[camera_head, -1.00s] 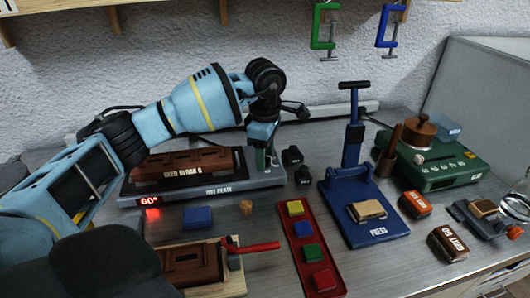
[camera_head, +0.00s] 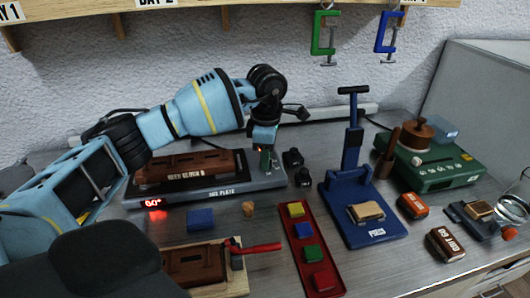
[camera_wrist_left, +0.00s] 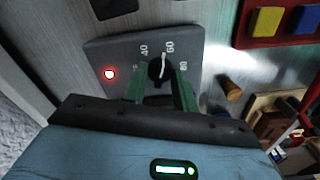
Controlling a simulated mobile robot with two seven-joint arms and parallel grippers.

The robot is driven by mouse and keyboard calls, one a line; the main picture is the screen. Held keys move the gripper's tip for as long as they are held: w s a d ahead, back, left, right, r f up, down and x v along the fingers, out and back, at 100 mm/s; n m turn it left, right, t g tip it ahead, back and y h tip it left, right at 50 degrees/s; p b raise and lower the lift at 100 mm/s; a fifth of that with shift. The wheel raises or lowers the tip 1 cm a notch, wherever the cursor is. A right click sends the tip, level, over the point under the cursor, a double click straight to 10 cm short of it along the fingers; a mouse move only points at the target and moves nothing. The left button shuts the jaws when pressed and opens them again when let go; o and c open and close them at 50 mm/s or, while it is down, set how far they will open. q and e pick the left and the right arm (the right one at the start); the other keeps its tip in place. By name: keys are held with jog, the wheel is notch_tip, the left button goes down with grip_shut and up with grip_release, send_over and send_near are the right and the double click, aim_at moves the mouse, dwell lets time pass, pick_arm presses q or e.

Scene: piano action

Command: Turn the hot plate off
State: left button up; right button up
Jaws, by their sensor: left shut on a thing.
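The hot plate (camera_head: 270,184) is a long grey unit with a dark top bearing a brown block. Its red display (camera_head: 152,205) is lit and seems to read 60°. In the left wrist view its grey panel (camera_wrist_left: 100,50) carries a black dial knob (camera_wrist_left: 158,69) with a white pointer towards the 60 mark, and a lit red lamp (camera_wrist_left: 110,74). My left gripper (camera_head: 265,163) is at the hot plate's right end. Its green fingers, also in the left wrist view (camera_wrist_left: 159,88), are shut on the knob. In the head view the gripper hides the knob. My right gripper is not in view.
Two small black pieces (camera_head: 293,157) stand just right of the hot plate. A blue press (camera_head: 365,215), a red tray (camera_head: 315,262) with coloured blocks and a green scale-like unit (camera_head: 445,174) stand further right. A blue block (camera_head: 200,220) and a cork-like piece (camera_head: 248,208) lie in front.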

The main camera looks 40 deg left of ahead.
pick_arm(q)
jog(key=n+p, duration=0.2)
jog(key=n, duration=0.1)
jog(key=n+p, duration=0.1)
jog(key=shift+r+n, duration=0.3)
jog(key=n+p, duration=0.2)
jog(key=n, duration=0.1)
jog(key=shift+n, duration=0.3)
jog(key=n+p, duration=0.2)
jog(key=n, duration=0.3)
jog(key=shift+n+p, duration=0.3)
jog(key=n+p, duration=0.1)
jog(key=n, duration=0.1)
jog(key=shift+n, duration=0.3)
jog(key=n, duration=0.3)
jog(key=shift+f+p, duration=0.25)
jog(key=shift+p, duration=0.05)
jog(key=shift+n, duration=1.3)
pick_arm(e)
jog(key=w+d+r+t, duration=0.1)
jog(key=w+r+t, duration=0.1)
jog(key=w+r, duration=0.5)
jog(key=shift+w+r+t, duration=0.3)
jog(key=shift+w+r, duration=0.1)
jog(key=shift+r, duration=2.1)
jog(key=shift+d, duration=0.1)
pick_arm(q)
jog(key=o, duration=1)
jog(key=shift+f, duration=0.1)
